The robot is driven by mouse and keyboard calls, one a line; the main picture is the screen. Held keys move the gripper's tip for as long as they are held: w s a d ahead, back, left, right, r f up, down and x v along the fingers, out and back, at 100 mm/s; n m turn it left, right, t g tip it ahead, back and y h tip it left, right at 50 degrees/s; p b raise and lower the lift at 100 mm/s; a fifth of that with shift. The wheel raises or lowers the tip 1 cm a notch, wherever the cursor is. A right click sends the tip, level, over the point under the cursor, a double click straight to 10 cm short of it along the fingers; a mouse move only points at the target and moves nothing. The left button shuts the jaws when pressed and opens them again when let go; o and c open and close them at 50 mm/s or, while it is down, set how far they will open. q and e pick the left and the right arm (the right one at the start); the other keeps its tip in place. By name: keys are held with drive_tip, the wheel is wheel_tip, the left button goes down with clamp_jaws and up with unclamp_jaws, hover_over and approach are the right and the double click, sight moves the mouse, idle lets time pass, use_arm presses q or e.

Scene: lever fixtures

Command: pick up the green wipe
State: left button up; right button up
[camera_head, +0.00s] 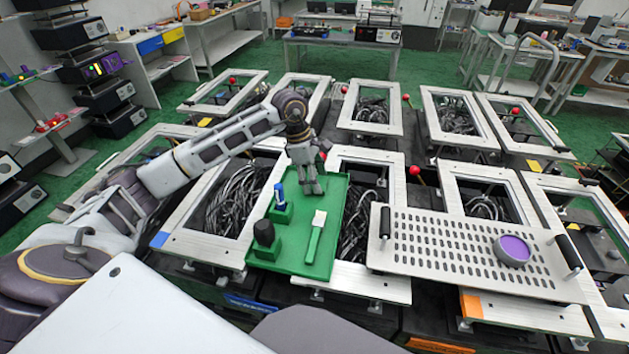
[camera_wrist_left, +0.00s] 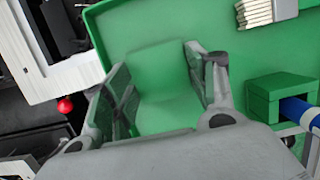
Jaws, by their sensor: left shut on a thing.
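The green wipe (camera_wrist_left: 160,75) lies between the fingers of my left gripper in the left wrist view, close in colour to the green tray (camera_wrist_left: 115,20) under it. My left gripper (camera_head: 312,190) points down over the far part of the green tray (camera_head: 333,215) in the head view. It also shows in the left wrist view (camera_wrist_left: 165,100), with a finger on each side of the wipe, shut on it. In the head view I cannot make out the wipe apart from the gripper and tray. I cannot tell whether the wipe is clear of the tray. My right gripper is not in view.
The tray also bears a blue-handled tool (camera_head: 280,195) in a green block, a black knob-like piece (camera_head: 264,233) in another block, and a green-handled brush or scraper (camera_head: 315,238). A perforated plate (camera_head: 440,250) with a purple-topped disc (camera_head: 513,249) lies right. Metal frames with red-knobbed levers surround the tray.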

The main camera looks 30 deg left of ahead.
use_arm(q)
drive_tip(key=shift+r, duration=0.5)
wheel_tip(320, 180, up, 8)
drive_tip(key=shift+b, duration=0.3)
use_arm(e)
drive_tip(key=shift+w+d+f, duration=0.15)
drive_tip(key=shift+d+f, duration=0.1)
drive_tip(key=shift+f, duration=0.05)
use_arm(q)
drive_tip(key=shift+o, duration=0.2)
drive_tip(key=shift+r, duration=0.1)
drive_tip(key=shift+c, duration=1.3)
